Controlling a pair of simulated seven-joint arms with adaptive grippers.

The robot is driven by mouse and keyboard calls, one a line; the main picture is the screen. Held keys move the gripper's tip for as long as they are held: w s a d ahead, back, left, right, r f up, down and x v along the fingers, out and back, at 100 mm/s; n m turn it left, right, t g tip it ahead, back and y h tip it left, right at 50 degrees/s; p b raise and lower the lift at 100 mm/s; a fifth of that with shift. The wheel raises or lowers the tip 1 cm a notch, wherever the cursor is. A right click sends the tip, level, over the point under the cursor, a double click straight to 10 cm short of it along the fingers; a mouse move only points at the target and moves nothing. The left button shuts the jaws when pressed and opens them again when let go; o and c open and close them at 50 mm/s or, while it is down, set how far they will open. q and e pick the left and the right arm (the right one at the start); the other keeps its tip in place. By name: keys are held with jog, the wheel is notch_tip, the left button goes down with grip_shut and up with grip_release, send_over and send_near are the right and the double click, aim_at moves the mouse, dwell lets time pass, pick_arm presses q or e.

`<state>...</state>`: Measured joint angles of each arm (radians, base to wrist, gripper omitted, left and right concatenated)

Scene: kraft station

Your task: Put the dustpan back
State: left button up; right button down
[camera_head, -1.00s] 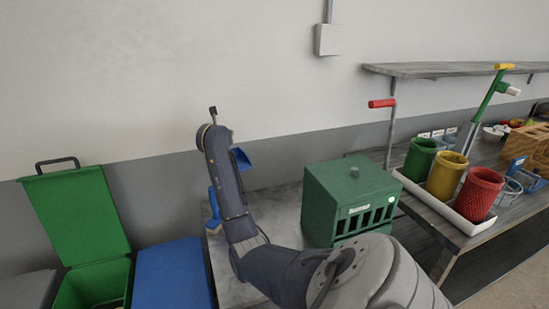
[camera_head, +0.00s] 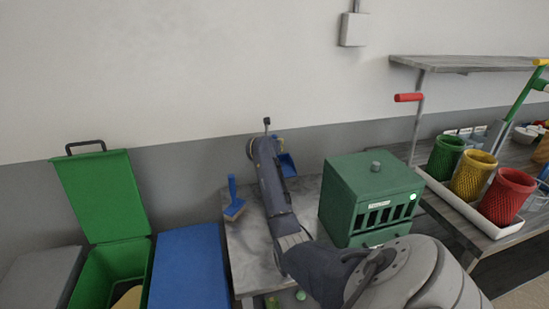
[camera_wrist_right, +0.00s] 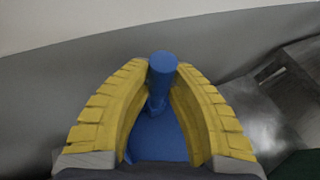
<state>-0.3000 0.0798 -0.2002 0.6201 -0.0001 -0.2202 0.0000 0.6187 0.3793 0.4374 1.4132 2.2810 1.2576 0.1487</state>
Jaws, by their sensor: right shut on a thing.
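The blue dustpan (camera_head: 287,165) shows in the head view behind my right forearm, above the back of the grey table. In the right wrist view the blue dustpan (camera_wrist_right: 158,135) lies between the yellow fingers of my right gripper (camera_wrist_right: 160,95), which is shut on it around the handle. A blue hand brush (camera_head: 234,207) stands on the table to the left of my arm. My left gripper is in neither view.
A green box with slots (camera_head: 370,195) stands on the table to the right of my arm. An open green bin (camera_head: 115,270) and a blue-lidded bin (camera_head: 188,270) stand at left. A white tray (camera_head: 455,203) holds green, yellow and red mesh cups. Bare table (camera_head: 245,250) shows beside the brush.

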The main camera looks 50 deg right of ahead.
notch_tip(320, 180, down, 11)
jog(key=shift+f, duration=0.2)
dwell(0.5)
jog(key=shift+f, duration=0.1)
jog(key=c, duration=1.3)
grip_release()
jog(key=shift+a, duration=0.15)
jog(key=v, duration=1.2)
